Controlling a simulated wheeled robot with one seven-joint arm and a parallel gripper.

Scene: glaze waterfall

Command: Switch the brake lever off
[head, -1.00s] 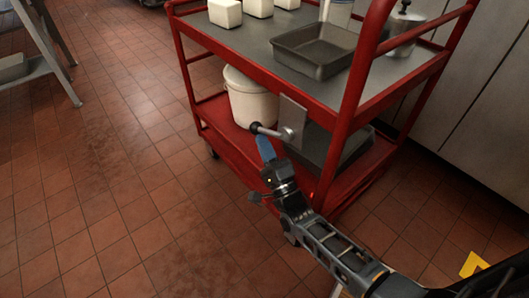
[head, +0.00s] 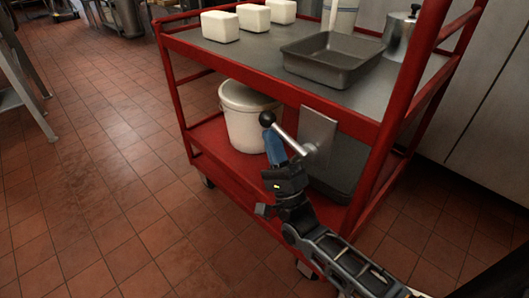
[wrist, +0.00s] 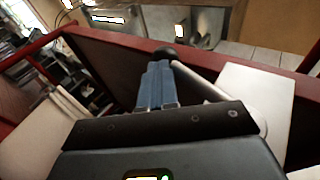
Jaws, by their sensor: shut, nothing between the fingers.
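The brake lever (head: 285,135) is a metal rod with a black ball knob, mounted on a grey plate (head: 320,128) at the near side of the red cart. The rod slants up and to the left from its pivot. My gripper (head: 270,132) has blue fingers, shut with nothing between them. The fingertips are just below the knob, touching or very close to it. In the wrist view, the lever (wrist: 200,82) runs from the knob beyond the fingertips of my gripper (wrist: 158,70) to the plate at the right.
The red cart (head: 225,70) carries white blocks (head: 220,26), a dark pan (head: 333,58) and a metal pot on top. A white bucket (head: 245,120) stands on its lower shelf behind the lever. Open tiled floor (head: 95,170) lies to the left.

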